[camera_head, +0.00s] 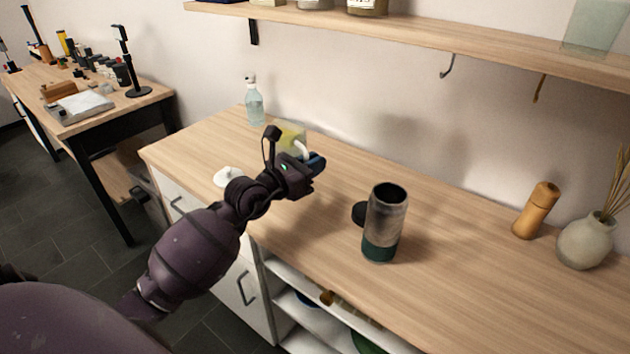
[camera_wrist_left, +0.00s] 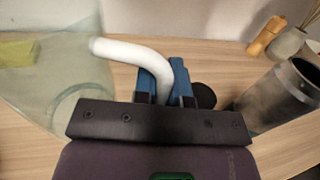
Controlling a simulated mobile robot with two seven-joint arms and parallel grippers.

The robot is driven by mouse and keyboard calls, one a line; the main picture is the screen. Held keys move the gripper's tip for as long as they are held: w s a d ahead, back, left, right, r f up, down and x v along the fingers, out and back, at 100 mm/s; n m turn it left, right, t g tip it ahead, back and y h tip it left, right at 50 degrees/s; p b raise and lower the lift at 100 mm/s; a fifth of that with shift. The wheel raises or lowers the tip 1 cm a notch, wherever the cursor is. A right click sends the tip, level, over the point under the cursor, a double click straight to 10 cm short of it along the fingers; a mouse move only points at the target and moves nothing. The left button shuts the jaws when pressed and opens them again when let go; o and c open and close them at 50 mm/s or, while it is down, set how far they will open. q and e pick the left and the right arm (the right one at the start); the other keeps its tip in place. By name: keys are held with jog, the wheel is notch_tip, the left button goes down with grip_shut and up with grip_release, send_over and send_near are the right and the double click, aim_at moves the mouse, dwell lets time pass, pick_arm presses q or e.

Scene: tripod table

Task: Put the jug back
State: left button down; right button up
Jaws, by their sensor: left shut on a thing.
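The jug shows as clear, faintly green glass (camera_wrist_left: 65,85) at the left of the left wrist view, with a curved white handle (camera_wrist_left: 130,52). In the head view the white handle (camera_head: 303,149) shows beside my left gripper (camera_head: 317,163), above the wooden counter; most of the glass is hard to make out or hidden by the arm. My left gripper's blue fingers (camera_wrist_left: 165,82) are shut on the handle, one on each side of it. I cannot tell whether the jug's base touches the counter. My right gripper is not in view.
A grey and green canister (camera_head: 384,225) stands right of the gripper, with a black disc (camera_head: 359,213) beside it. A soap bottle (camera_head: 254,103) and yellow block (camera_head: 291,134) are behind. A wooden mill (camera_head: 536,210) and vase (camera_head: 587,240) stand right. A shelf (camera_head: 420,37) with hooks hangs above.

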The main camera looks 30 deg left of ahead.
pick_arm(q)
notch_tip(320, 180, down, 4)
jog(key=shift+f+b, duration=0.15)
jog(key=shift+b, duration=0.5)
jog(key=shift+f, duration=0.1)
jog(key=c, duration=1.2)
grip_release()
